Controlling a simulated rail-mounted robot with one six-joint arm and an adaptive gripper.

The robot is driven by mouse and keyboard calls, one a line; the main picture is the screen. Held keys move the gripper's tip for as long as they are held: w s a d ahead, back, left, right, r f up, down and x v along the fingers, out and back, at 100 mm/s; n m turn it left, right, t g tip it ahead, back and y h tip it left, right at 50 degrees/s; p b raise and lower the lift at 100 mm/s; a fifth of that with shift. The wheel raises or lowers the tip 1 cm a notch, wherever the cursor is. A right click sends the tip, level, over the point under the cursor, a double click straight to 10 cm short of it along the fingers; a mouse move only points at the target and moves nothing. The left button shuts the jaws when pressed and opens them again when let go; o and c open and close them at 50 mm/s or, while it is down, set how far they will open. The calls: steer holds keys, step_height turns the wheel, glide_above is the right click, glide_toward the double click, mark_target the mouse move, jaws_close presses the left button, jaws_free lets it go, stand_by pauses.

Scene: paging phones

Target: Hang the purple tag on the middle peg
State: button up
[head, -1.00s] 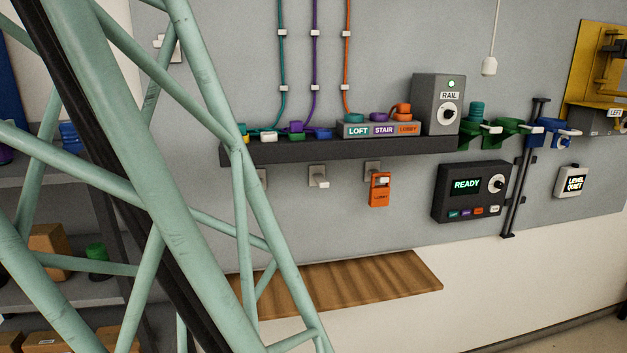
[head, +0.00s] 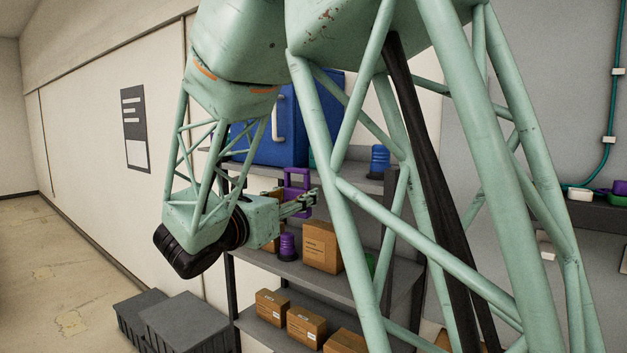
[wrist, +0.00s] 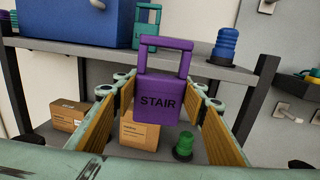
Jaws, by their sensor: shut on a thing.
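The purple tag (wrist: 158,98) is marked STAIR and has a tall open loop handle on top. My gripper (wrist: 159,112) is shut on its body, with a finger at each side, and the tag is upright. In the head view the tag (head: 297,182) is in my gripper (head: 302,203), in front of the shelves and left of the peg wall. One peg (head: 545,244) shows on the grey wall, partly behind my arm. A sliver of another peg (head: 624,262) is at the right edge.
Behind the tag stands a shelf unit (head: 345,286) with cardboard boxes (head: 321,247), a purple spool (head: 287,246) and a blue case (head: 318,118). A green knobbed object (wrist: 184,146) sits on the lower shelf. Grey crates (head: 185,325) stand on the floor.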

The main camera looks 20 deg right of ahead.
steer(key=a+f+n+t+y+b, duration=0.1)
steer(key=a+f+b, duration=0.2)
steer(key=f, duration=0.6)
steer(key=a+f+n+t+y+b, duration=0.1)
steer(key=a+f+b, duration=0.2)
steer(key=a+f, duration=0.2)
step_height(320, 180, down, 4)
steer(key=shift+a+r+y, duration=0.15)
steer(key=shift+a+y, duration=0.15)
steer(key=shift+a, duration=0.1)
steer(key=shift+s+d, duration=0.1)
steer(key=shift+d, duration=0.05)
